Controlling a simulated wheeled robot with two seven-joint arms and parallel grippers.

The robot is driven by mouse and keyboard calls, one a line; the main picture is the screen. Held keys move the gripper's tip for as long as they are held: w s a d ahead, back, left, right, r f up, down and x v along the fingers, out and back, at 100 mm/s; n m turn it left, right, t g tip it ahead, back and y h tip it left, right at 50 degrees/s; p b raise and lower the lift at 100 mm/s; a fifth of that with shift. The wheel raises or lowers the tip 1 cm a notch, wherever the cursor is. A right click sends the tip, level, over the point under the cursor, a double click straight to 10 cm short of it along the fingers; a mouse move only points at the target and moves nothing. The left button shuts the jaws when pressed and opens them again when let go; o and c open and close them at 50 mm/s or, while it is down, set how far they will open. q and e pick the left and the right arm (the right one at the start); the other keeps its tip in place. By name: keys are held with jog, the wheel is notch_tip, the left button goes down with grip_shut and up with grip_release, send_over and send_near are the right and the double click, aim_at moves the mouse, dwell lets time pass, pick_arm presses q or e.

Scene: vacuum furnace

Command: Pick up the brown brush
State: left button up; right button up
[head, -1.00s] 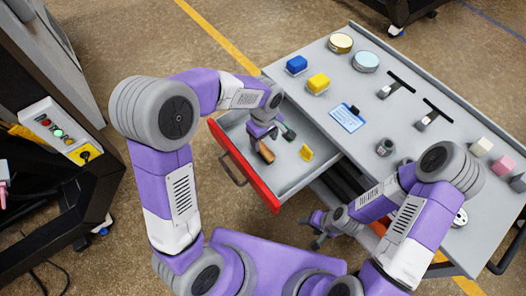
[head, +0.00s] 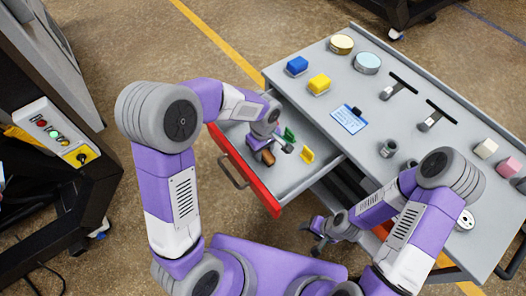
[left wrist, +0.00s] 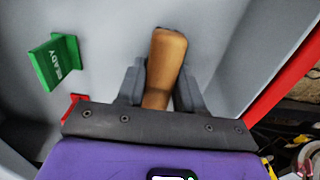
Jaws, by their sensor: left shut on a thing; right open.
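The brown brush (head: 268,157) is in the open grey drawer, at the tips of my left gripper (head: 262,146). In the left wrist view its brown handle (left wrist: 168,55) stands between the two dark fingers, and my left gripper (left wrist: 160,88) is shut on it. The other end of the brush is hidden by the gripper. I cannot tell whether it is clear of the drawer floor. My right gripper (head: 318,232) is open and empty, low in front of the cabinet, apart from the brush.
The drawer (head: 243,170) has a red front. A green READY tag (left wrist: 56,62) and a yellow piece (head: 307,155) stand inside it, close to my left gripper. The cabinet top (head: 345,95) holds blue and yellow blocks, round tins, a card and black-handled tools.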

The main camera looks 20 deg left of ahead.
pick_arm(q)
notch_tip(320, 180, up, 18)
jog(key=p, duration=0.6)
